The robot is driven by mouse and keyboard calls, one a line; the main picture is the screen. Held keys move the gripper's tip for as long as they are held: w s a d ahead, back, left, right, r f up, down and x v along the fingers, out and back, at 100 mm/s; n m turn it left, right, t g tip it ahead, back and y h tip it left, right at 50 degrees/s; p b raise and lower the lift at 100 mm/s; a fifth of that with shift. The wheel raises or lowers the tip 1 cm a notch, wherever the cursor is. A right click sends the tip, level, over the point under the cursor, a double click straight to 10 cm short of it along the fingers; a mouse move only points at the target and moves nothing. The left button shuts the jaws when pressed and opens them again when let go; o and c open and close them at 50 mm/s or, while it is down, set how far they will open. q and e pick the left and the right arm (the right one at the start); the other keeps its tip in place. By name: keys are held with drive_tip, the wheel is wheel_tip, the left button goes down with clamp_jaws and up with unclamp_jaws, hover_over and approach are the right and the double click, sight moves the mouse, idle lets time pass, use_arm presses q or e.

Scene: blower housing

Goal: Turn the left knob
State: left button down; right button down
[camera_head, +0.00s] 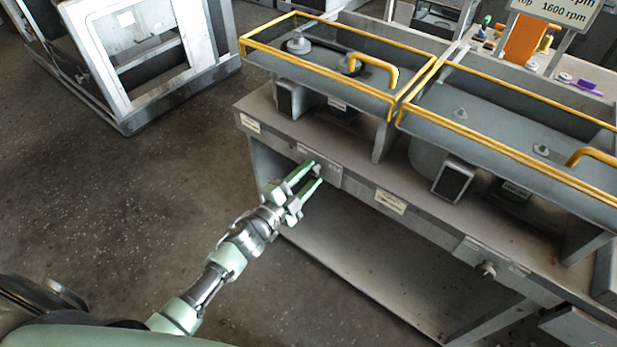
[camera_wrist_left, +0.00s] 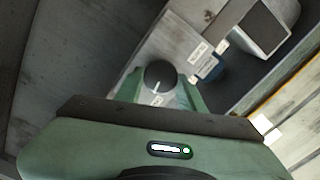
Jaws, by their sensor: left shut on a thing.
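The left knob (camera_head: 316,170) sits on a small light plate on the front edge of the grey bench, partly hidden by my gripper. In the left wrist view the left knob (camera_wrist_left: 159,75) is dark and round, with a pale pointer mark pointing toward the bottom of the picture. My left gripper (camera_head: 316,173) reaches it from the front, with one green finger on each side. In the left wrist view the left gripper (camera_wrist_left: 161,88) is shut on the knob. My right gripper is not in view.
A right knob (camera_head: 486,269) sits on the same front edge. Two yellow-railed housings (camera_head: 460,125) stand on the bench (camera_head: 365,165). A white-framed machine (camera_head: 125,60) stands at the upper left. The floor (camera_head: 120,190) between is clear. A sign (camera_head: 558,12) reads 1600 rpm.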

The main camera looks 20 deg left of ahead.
use_arm(q)
drive_tip(key=shift+m, duration=0.5)
drive_tip(key=shift+f, duration=0.1)
drive_tip(key=c, duration=0.9)
unclamp_jaws()
drive_tip(key=b+v, duration=0.1)
drive_tip(key=v, duration=0.7)
